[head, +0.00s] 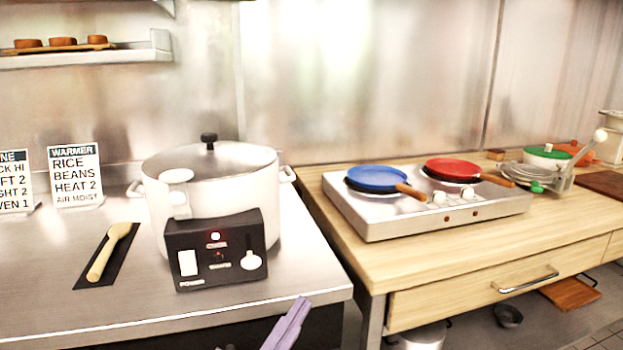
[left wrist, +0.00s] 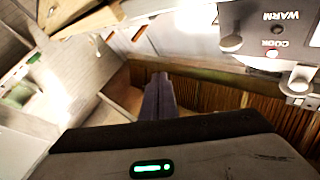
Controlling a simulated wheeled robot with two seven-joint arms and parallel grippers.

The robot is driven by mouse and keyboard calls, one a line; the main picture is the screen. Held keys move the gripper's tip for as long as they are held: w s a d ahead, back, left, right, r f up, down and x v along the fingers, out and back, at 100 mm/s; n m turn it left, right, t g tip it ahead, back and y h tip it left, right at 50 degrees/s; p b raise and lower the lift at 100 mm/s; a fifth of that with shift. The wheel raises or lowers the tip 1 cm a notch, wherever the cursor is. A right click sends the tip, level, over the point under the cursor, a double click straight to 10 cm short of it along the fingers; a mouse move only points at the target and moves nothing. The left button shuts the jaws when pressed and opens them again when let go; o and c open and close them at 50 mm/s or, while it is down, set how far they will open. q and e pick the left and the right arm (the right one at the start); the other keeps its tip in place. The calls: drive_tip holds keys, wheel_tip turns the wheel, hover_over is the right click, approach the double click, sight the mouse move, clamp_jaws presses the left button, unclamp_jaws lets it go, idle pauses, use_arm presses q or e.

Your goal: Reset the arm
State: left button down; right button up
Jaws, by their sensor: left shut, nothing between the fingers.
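My left gripper (head: 291,318) shows at the bottom middle of the head view, its purple fingers closed together with nothing between them. It is in front of the steel counter's front edge, below the black control box. In the left wrist view its closed fingers (left wrist: 158,92) point away from the camera, and the dark gripper body fills the bottom. My right gripper is in neither view.
A big white cooker (head: 218,187) with a black control box (head: 215,250) stands on the steel counter (head: 60,290), near a wooden spoon (head: 108,252). A two-plate burner (head: 420,212) with blue (head: 376,179) and red (head: 453,169) pans stands on the wooden table (head: 350,240).

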use_arm(q)
drive_tip(key=s+a+f+n+g+y, duration=0.1)
drive_tip(key=a+f+n+y, duration=0.1)
drive_tip(key=f, duration=0.5)
drive_tip(key=s+a+f+n+g+y, duration=0.1)
drive_tip(key=s+a+f+n+y, duration=0.15)
drive_tip(key=f, duration=0.35)
drive_tip(key=s+a+f+n+g+y, duration=0.2)
drive_tip(key=s+a+f+g, duration=0.2)
drive_tip(key=s+f, duration=0.4)
drive_tip(key=s+a+f+n+g+y, duration=0.1)
drive_tip(key=s+a+f+g, duration=0.3)
drive_tip(key=s+f, duration=0.5)
wheel_tip(320, 180, down, 5)
drive_tip(key=shift+s+a+r+n+y, duration=0.1)
drive_tip(key=shift+s+a+n+y, duration=0.25)
drive_tip(key=shift+y, duration=0.5)
drive_tip(key=shift+w, duration=0.1)
